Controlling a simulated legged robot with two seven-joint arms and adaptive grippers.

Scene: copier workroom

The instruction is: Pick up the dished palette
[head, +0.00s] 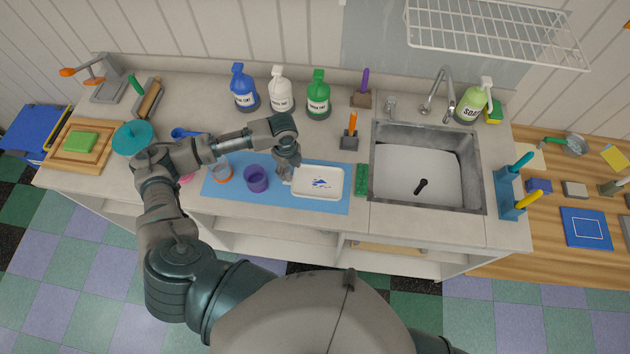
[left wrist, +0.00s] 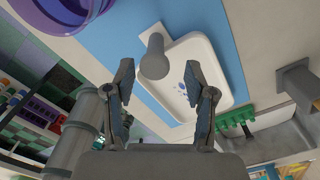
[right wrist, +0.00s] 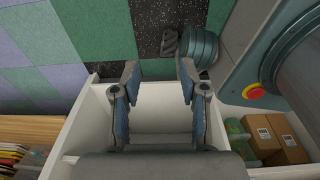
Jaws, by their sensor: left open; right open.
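The dished palette (head: 330,193) is a shallow white tray with blue paint marks, lying on the blue mat (head: 225,192). The left wrist view also shows the palette (left wrist: 208,62), with a grey round-ended post (left wrist: 153,58) at its near-left edge. My left gripper (head: 286,174) is above the palette's left end. In the left wrist view my left gripper (left wrist: 158,75) is open, with the post showing between its fingers; I cannot tell whether they touch it. My right gripper (right wrist: 158,72) is open and empty, away from the counter top, over shelving and floor.
Several paint bottles (head: 280,93) stand behind.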

